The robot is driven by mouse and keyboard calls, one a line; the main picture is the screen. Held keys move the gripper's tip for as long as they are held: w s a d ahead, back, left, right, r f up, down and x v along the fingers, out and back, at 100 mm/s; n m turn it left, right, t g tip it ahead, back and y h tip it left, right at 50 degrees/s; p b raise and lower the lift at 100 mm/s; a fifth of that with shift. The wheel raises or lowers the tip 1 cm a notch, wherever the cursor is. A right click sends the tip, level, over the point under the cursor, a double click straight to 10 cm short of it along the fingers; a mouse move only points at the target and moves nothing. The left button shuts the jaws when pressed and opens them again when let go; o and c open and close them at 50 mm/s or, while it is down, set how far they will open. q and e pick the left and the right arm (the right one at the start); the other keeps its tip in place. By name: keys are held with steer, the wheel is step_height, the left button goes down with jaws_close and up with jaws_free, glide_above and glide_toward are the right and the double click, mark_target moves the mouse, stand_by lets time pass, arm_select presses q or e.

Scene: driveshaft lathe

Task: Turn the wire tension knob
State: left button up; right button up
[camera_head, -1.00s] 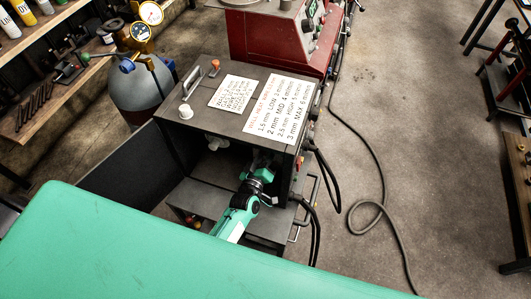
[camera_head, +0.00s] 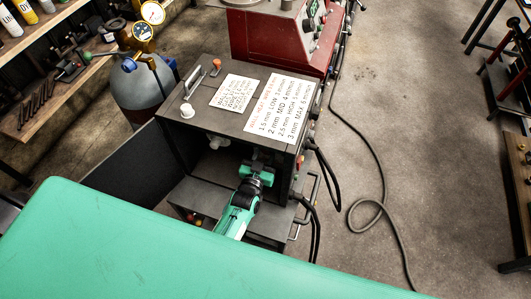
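A dark grey wire-feed welder (camera_head: 232,110) stands in the middle of the view with its near side open. An arm enters this opening from the lower left; I take it for my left arm. My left gripper (camera_head: 262,166) is at the right part of the opening, under the top's edge. Its fingertips are dark and small, so I cannot tell whether they are open or touching anything. I cannot make out the wire tension knob; the gripper and the shadow hide that area. A white fitting (camera_head: 215,143) shows inside the opening, left of the gripper. My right gripper is not in view.
A dark panel (camera_head: 130,168) stands open left of the welder. A grey gas cylinder (camera_head: 140,90) with gauges is behind it. A red machine (camera_head: 270,38) stands beyond. Black cables (camera_head: 325,172) hang at the right, and a cable loops over otherwise clear floor.

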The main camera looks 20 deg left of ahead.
arm_select(q)
steer(key=shift+f, duration=0.1)
stand_by(0.4)
steer(key=o, duration=1)
steer(key=shift+s, duration=0.15)
steer(key=s+b, duration=0.1)
steer(key=s, duration=0.3)
steer(key=s+b, duration=0.1)
steer(key=s, duration=0.4)
steer(key=s+b, duration=0.2)
steer(key=s, duration=0.2)
steer(key=shift+s+a, duration=0.25)
steer(key=shift+s, duration=0.05)
